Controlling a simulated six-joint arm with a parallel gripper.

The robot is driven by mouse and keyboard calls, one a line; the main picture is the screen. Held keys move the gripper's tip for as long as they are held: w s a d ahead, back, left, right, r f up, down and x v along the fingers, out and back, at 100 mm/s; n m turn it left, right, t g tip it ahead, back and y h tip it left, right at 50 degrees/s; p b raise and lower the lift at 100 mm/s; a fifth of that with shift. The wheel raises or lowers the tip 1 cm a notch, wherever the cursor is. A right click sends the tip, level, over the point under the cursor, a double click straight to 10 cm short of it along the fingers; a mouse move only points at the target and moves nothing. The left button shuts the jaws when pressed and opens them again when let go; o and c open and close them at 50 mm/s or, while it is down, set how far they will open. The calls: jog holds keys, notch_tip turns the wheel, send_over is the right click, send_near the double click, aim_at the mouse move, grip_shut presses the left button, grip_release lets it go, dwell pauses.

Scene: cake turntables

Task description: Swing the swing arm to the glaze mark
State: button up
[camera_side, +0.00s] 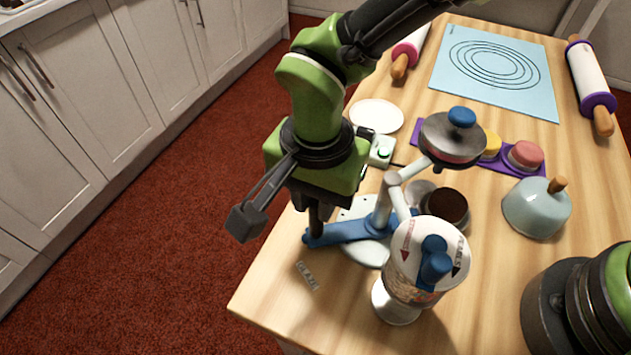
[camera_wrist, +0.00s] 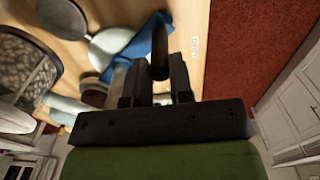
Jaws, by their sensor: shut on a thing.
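The blue swing arm (camera_side: 348,231) lies low over the table, running from the pale stand to its outer end at the left; part of it shows in the wrist view (camera_wrist: 150,42). My gripper (camera_side: 318,222) points down over this outer end. In the wrist view my gripper (camera_wrist: 156,85) is shut on a dark upright handle (camera_wrist: 159,58) at the arm's end. A small pale label (camera_side: 307,276) lies on the table, in front of the arm's outer end; its lettering is too small to read surely. It also shows in the wrist view (camera_wrist: 194,46).
A lidded canister with a blue knob (camera_side: 434,255) stands right of the stand. A raised grey disc (camera_side: 452,142), a dark-topped pot (camera_side: 447,207) and a pale blue bowl (camera_side: 537,207) stand nearby. The table's left edge is close to my gripper. The front left corner is mostly clear.

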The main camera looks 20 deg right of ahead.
jog(key=shift+s, duration=1.55)
jog(key=shift+s+d, duration=0.1)
jog(key=shift+s, duration=0.3)
jog(key=o, duration=0.7)
notch_tip(320, 180, up, 7)
jog(key=shift+r, duration=0.1)
